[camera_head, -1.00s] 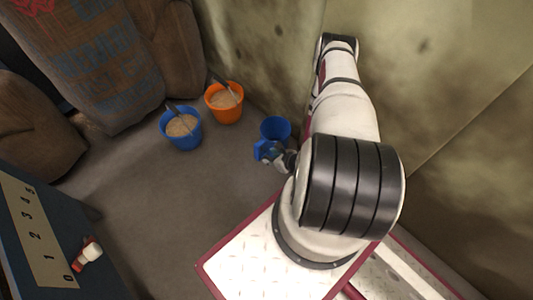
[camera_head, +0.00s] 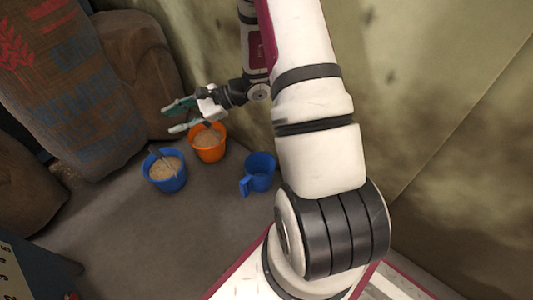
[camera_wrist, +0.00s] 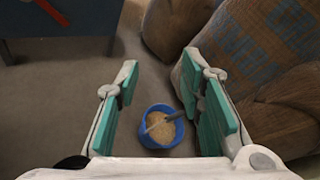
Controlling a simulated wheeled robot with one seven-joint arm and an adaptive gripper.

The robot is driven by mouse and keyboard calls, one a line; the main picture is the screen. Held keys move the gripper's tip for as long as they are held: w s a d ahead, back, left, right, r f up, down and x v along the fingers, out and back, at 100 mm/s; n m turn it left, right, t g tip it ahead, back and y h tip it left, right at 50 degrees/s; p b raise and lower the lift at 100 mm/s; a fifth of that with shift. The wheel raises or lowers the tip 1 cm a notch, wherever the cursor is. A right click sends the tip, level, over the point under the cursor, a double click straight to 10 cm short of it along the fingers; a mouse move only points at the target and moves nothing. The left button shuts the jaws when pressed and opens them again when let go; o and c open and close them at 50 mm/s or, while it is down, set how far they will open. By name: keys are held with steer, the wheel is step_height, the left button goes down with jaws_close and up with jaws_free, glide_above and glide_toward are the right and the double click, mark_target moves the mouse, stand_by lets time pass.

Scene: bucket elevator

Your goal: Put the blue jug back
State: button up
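The blue jug (camera_head: 260,170) stands upright on the floor beside the wall, its handle pointing down-left. It looks empty. My gripper (camera_head: 181,115) is open, raised above and to the left of the jug, over the orange bucket area and apart from the jug. In the wrist view my gripper's teal fingers (camera_wrist: 160,70) are spread wide with nothing between them. The jug is not in the wrist view.
A blue bucket of grain with a scoop (camera_head: 165,170) stands on the floor; it also shows below the fingers in the wrist view (camera_wrist: 149,138). An orange bucket of grain (camera_head: 208,144) is close by. Large sacks (camera_head: 75,90) lean at the left. The floor in front is clear.

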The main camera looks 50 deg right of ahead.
steer(key=s+a+r+n+g+h, duration=0.1)
steer(key=s+a+r+n+g, duration=1)
steer(key=s+r, duration=0.7)
steer(key=s+d+r+n+t+h, duration=0.1)
steer(key=s+d+n+h, duration=0.2)
steer(key=s, duration=0.6)
steer(key=s+d+r+n+t+h, duration=0.1)
steer(key=s+n+h, duration=0.4)
steer(key=s, duration=0.5)
steer(key=shift+s+d+r+n+h, duration=0.25)
steer(key=shift+d+r+h, duration=0.35)
steer(key=shift+d+h, duration=0.45)
steer(key=shift+a, duration=0.15)
step_height(320, 180, up, 35)
steer(key=t+p, duration=0.4)
steer(key=p, duration=2.9)
steer(key=shift+d+n+t, duration=0.2)
steer(key=shift+n+t, duration=0.1)
steer(key=shift+n, duration=0.05)
